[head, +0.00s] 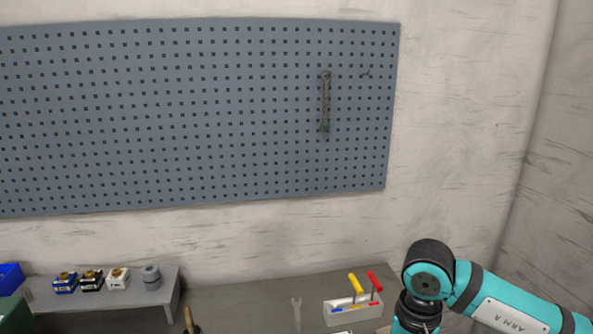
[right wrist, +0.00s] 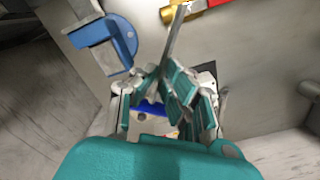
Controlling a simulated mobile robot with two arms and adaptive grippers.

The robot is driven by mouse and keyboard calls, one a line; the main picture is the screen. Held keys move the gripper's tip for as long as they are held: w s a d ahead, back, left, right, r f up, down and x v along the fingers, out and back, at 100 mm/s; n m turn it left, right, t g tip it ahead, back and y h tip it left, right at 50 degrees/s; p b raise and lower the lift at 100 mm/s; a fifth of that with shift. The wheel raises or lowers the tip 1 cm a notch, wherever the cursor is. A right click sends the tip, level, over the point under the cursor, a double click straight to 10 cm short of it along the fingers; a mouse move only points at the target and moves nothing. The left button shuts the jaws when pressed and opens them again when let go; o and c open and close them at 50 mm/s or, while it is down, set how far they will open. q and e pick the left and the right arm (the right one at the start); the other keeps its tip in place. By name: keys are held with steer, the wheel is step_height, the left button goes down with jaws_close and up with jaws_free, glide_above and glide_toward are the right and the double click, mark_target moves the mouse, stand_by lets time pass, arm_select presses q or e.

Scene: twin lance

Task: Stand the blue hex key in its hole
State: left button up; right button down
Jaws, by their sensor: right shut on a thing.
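My right gripper (right wrist: 168,85) is shut on the blue hex key in the right wrist view. Its blue handle (right wrist: 150,108) shows in part between the teal fingers, and its grey shaft (right wrist: 176,38) sticks out past the fingertips. The fingers hide the rest. In the head view a white block (head: 345,317) stands on the bench, with a yellow-handled key (head: 355,284) and a red-handled key (head: 375,283) standing in it. My right gripper is out of the head view, below the arm. My left gripper is not seen.
A grey riser (head: 165,298) with small boxes and a grey round part (head: 151,277) is further left. A perforated board (head: 200,115) hangs behind. The right wrist view shows a blue vise (right wrist: 122,38) and a red-and-gold thing (right wrist: 190,10).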

step_height(320, 180, up, 9)
steer(key=n+p, duration=0.3)
steer(key=n, duration=0.2)
steer(key=shift+s+d, duration=0.2)
steer(key=shift+d, duration=0.1)
stand_by(0.5)
steer(key=shift+s+f, duration=0.1)
steer(key=shift+f, duration=0.05)
steer(key=s+b, duration=0.2)
steer(key=s, duration=0.9)
steer(key=shift+s, duration=0.4)
